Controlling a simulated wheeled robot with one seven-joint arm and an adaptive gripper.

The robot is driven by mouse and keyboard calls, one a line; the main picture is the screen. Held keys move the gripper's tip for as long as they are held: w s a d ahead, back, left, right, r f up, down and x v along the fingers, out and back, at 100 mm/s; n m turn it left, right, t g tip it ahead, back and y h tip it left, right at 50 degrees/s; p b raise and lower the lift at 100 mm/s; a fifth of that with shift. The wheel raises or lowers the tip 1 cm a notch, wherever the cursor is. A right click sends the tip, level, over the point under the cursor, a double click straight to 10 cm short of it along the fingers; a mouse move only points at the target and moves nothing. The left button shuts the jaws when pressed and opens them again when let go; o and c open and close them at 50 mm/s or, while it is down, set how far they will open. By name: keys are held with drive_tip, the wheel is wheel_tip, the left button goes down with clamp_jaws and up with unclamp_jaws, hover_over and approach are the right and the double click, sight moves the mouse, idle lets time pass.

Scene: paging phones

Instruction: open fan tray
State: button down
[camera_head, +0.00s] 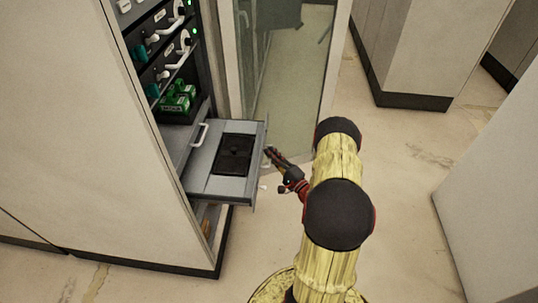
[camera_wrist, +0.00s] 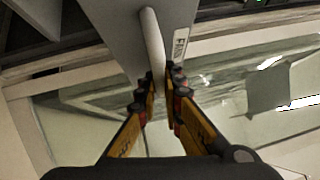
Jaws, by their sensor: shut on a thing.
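The fan tray (camera_head: 230,188) is a grey drawer sticking out of the equipment cabinet, with a dark square fan unit (camera_head: 234,154) on its top. My gripper (camera_head: 270,152) is at the tray's outer front face. In the wrist view my gripper (camera_wrist: 158,92) has its two fingers shut around the pale bar handle (camera_wrist: 152,42) on the grey front panel (camera_wrist: 122,35). A small label (camera_wrist: 181,44) sits beside the handle. In the head view this handle is mostly hidden by the fingers.
The cabinet (camera_head: 100,180) holds modules with green lights (camera_head: 188,4) and green blocks (camera_head: 178,100) above the tray. Another white handle (camera_head: 200,134) shows near the tray's inner part. A glass door (camera_head: 290,80) stands open behind. Floor is clear at right (camera_head: 400,200).

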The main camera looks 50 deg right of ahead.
drive_tip(key=shift+a+f, duration=0.1)
drive_tip(key=c, duration=2)
unclamp_jaws()
drive_tip(key=shift+c, duration=0.2)
drive_tip(key=shift+o, duration=0.4)
drive_tip(key=s+a+f, duration=0.1)
drive_tip(key=s, duration=1)
drive_tip(key=shift+s+a+f, duration=0.2)
drive_tip(key=shift+s+f, duration=0.1)
drive_tip(key=shift+s, duration=0.1)
